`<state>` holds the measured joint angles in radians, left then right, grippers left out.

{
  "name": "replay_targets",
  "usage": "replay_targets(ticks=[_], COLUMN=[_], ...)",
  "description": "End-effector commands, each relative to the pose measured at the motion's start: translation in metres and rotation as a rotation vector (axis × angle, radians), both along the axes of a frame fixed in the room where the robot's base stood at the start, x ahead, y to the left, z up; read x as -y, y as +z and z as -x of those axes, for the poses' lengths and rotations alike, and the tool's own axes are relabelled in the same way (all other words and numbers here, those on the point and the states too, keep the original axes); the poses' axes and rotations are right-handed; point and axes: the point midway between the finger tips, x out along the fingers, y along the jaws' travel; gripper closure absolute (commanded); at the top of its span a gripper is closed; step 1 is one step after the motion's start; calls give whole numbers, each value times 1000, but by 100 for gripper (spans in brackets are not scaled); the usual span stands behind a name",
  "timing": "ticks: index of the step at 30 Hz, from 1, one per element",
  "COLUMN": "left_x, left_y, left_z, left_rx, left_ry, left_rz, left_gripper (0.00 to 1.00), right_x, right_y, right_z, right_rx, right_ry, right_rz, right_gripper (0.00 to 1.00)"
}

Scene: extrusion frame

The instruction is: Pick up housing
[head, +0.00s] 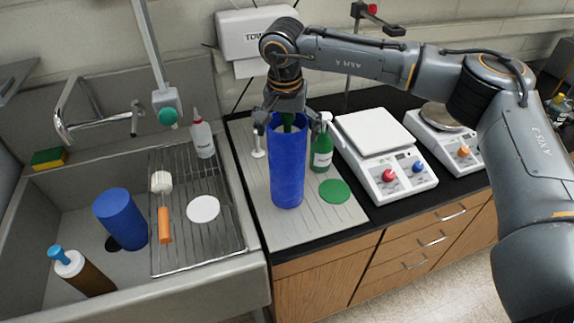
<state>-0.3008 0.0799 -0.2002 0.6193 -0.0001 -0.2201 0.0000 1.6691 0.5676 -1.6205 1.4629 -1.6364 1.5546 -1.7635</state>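A tall blue cylinder (287,175), which looks like the housing, stands upright on the grey ribbed drainboard (300,232). My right gripper (290,121) reaches down from above to its top, with its fingers spread to either side of the rim. I cannot tell whether they touch it. Something green shows at the cylinder's mouth between the fingers; the gripper hides most of it. A second blue cylinder (120,218) leans in the sink at the left. My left gripper is not in view.
A green bottle (322,150) stands close to the right of the upright cylinder, with a green disc (334,191) in front. A small white-topped item (257,143) is at its left. The sink rack (195,245) holds a bottle, brush and white disc.

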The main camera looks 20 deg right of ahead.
Motion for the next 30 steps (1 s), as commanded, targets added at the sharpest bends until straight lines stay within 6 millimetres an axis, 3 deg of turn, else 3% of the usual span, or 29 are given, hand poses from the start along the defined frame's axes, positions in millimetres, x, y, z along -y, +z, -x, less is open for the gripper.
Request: replay_targets(ticks=[1,2,12,23,30], left_x=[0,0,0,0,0], left_y=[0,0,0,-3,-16], left_z=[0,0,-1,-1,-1], left_rx=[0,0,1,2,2], left_ry=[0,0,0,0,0], left_rz=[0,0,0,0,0], left_gripper=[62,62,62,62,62], right_x=[0,0,0,0,-1], right_y=[0,0,0,3,17], right_z=[0,0,0,-1,-1], right_rx=[0,0,0,3,5], right_ry=[0,0,0,-1,0], right_rz=[0,0,0,-2,-2], right_gripper=[8,14,84,84,84])
